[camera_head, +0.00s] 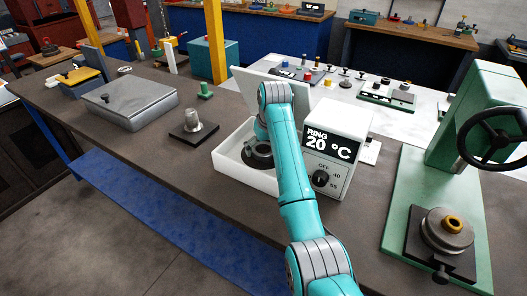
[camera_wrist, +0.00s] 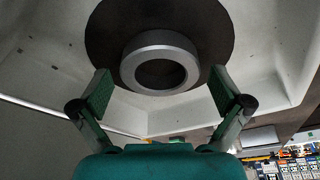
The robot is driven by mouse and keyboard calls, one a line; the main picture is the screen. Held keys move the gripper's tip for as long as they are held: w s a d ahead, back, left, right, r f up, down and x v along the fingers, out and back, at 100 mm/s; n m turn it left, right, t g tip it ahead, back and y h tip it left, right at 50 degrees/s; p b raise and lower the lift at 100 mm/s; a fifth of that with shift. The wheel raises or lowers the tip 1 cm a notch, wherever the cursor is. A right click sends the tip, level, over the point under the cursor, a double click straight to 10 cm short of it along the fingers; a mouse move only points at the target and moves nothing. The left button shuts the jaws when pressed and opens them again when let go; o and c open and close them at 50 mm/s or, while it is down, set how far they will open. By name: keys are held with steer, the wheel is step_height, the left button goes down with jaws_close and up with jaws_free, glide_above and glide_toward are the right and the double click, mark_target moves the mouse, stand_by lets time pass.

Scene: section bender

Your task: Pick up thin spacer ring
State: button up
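A grey metal ring (camera_wrist: 131,66) lies on a round dark plate (camera_wrist: 103,28) inside a white open box (camera_wrist: 55,52). I take it for the spacer ring, but cannot confirm its thickness. My gripper (camera_wrist: 160,76) is open, its two green fingers spread to the left and right of the ring, with gaps on both sides and nothing held. In the head view, my arm reaches down into the white box (camera_head: 231,172). A dark round part (camera_head: 258,161) shows at its bottom; my arm hides much of the inside and the fingers.
The box joins a white heater unit (camera_head: 345,130) reading "RING 20 °C", with a raised lid (camera_head: 243,87) behind. A green press (camera_head: 420,200) stands right. A grey case (camera_head: 128,104) and a dark base with a metal cylinder (camera_head: 195,130) stand left. The bench front is clear.

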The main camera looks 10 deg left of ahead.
steer(key=c, duration=1.1)
steer(key=shift+c, duration=0.2)
steer(key=shift+r, duration=0.15)
